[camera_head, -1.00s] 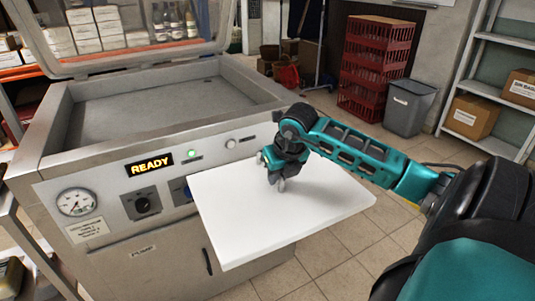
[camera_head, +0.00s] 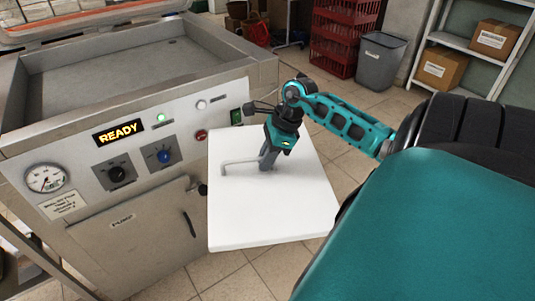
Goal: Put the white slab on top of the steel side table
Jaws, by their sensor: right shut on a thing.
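The white slab (camera_head: 265,215) is a flat square board with a handle on its upper face. It is held roughly level in front of the steel machine. My right gripper (camera_head: 266,164) points down and is shut on the slab's handle. My left gripper does not show. A steel side table cannot be clearly made out; only part of a metal frame (camera_head: 35,252) shows at the lower left edge.
The steel machine (camera_head: 125,185) with a lit READY display and an open lid stands at left, close to the slab. Red crates (camera_head: 343,35), a grey bin (camera_head: 380,60) and a shelf with cardboard boxes (camera_head: 445,66) stand behind. Tiled floor lies between.

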